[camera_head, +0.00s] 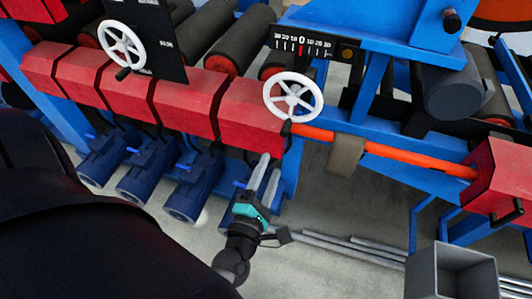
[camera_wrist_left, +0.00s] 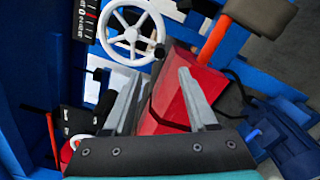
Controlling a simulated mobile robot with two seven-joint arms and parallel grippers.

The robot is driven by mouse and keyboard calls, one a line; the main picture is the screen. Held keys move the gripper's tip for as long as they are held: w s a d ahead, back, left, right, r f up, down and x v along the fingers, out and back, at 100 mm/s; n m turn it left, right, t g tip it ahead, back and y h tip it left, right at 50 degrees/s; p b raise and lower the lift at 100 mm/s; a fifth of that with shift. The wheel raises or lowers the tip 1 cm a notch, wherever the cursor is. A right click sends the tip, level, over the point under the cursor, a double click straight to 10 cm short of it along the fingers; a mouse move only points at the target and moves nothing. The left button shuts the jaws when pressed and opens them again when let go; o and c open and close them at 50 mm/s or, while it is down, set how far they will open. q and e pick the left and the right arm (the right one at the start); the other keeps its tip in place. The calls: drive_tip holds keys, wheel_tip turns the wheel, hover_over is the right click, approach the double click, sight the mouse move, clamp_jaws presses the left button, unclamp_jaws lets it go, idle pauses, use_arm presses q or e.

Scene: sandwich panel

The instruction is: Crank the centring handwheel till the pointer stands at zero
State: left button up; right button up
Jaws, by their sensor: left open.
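The white spoked handwheel (camera_head: 292,84) stands at the right end of the red housings, with its dark crank handle (camera_head: 286,128) at the lower rim. The handwheel also shows in the left wrist view (camera_wrist_left: 132,58), with the handle (camera_wrist_left: 160,51) at its right side. My left gripper (camera_head: 269,162) is open and empty, below the handwheel and apart from the handle. Its two fingers (camera_wrist_left: 157,72) point toward the wheel in the left wrist view. My right gripper is not seen.
Another white handwheel (camera_head: 112,33) stands at the left by a black panel. Red housings (camera_head: 185,107) and blue motors (camera_head: 193,190) lie left of my gripper. An orange shaft (camera_head: 400,154) runs right. A grey bin (camera_head: 450,278) stands at the lower right.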

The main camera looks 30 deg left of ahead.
use_arm(q)
drive_tip(key=shift+v, duration=0.85)
drive_tip(key=s+d+f+m+g+h+b, duration=0.3)
drive_tip(key=f+m, duration=0.5)
drive_tip(key=f, duration=0.6)
drive_tip(key=s+d+f+m+g+h+b, duration=0.1)
drive_tip(key=s+d+f+m+g+h, duration=0.2)
drive_tip(key=f+m, duration=0.8)
drive_tip(key=s+a+f+m+g+b, duration=0.1)
drive_tip(key=s+a+f+m+g, duration=0.2)
drive_tip(key=s+f, duration=0.6)
drive_tip(key=s+a+f+m+g+y+b, duration=0.1)
drive_tip(key=s+a+f+m+g, duration=0.2)
drive_tip(key=s+f+m+g, duration=0.3)
drive_tip(key=s+f+g, duration=0.1)
drive_tip(key=s+f, duration=0.3)
drive_tip(key=s, duration=0.2)
drive_tip(key=shift+s+f+m+y, duration=0.2)
drive_tip(key=shift+f+m+y, duration=0.1)
drive_tip(key=shift+m, duration=0.1)
